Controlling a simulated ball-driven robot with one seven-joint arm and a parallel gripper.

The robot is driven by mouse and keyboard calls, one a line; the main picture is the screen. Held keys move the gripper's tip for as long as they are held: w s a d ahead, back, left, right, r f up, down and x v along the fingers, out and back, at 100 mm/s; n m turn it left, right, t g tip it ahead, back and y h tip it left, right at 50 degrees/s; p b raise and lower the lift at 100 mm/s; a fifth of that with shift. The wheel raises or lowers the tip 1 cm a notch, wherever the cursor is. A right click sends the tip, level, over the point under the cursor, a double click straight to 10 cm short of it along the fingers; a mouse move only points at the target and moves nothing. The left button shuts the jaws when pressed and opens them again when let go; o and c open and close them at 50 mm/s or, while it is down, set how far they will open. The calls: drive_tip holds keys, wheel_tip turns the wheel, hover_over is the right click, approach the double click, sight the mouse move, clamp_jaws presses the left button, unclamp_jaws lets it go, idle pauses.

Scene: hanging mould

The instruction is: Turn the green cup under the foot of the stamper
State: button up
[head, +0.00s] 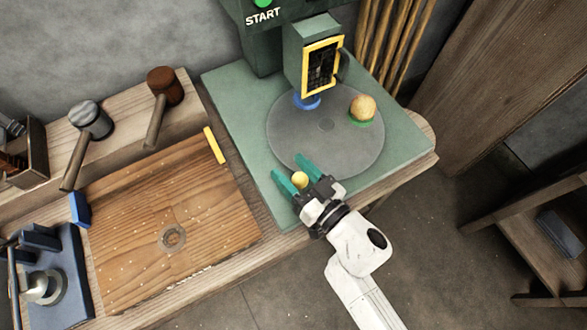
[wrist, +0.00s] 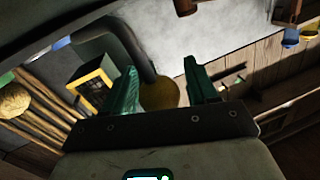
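The green cup (head: 362,122) sits on the right side of the grey turntable (head: 285,135), with a round tan ball-like lump in it. The stamper (head: 305,50) stands at the back of the table; its foot is mostly hidden behind its yellow-framed front. A blue round piece (head: 308,103) shows beneath it. My gripper (head: 292,172) is open at the turntable's front edge, its green fingers apart either side of a round yellow thing (head: 300,179). The yellow thing also shows between the fingers in the wrist view (wrist: 160,94). I cannot tell whether they touch it.
A wooden work board (head: 170,230) lies left of the green base, with a yellow strip (head: 214,145) at its edge. Mallets (head: 90,118) rest behind it. A blue tool (head: 50,270) stands at far left. A wooden shelf (head: 540,220) is at right.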

clamp_jaws()
idle(0.3)
drive_tip(key=shift+d, duration=0.15)
